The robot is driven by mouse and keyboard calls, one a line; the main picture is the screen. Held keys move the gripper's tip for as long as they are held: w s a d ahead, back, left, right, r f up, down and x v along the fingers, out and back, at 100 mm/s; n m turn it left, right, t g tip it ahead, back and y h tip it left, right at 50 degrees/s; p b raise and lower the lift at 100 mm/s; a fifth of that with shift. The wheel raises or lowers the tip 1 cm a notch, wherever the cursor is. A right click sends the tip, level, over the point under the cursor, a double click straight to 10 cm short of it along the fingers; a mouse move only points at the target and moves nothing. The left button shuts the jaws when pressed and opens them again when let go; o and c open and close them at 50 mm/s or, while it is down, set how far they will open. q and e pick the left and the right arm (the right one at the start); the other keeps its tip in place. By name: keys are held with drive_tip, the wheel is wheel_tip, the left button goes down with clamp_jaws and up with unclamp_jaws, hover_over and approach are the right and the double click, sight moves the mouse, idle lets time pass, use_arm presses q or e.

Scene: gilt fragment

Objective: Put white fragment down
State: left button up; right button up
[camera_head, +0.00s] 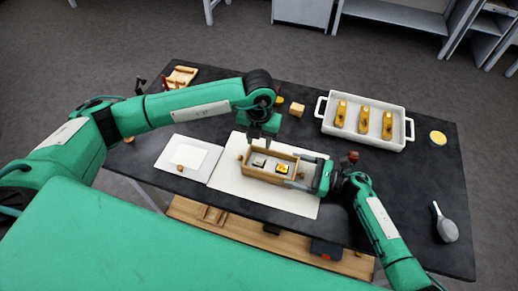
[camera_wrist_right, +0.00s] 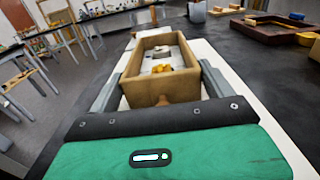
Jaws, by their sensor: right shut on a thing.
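A small whitish-grey fragment (camera_head: 259,161) lies in the left part of an open wooden box (camera_head: 262,178). A gold fragment (camera_head: 283,168) lies to its right in the same box; it also shows in the wrist view (camera_wrist_right: 161,68). My left gripper (camera_head: 263,141) points down just above the far left side of the box, near the white fragment. Its jaw gap is too small and dark to read. My right gripper (camera_head: 301,173) is shut on the right end of the box, with one finger along each side. The box stands upright on or just over a white sheet (camera_head: 295,204).
A smaller white board with a pale sheet (camera_head: 172,161) lies to the left. A white two-handled tray (camera_head: 362,149) with 3 gold pieces stands at the back right. A wooden block (camera_head: 297,109) is behind the box. The dark table (camera_head: 425,190) has free room at the right.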

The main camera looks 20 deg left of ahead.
use_arm(q)
wheel_tip(320, 180, up, 3)
drive_tip(key=shift+f, duration=0.2)
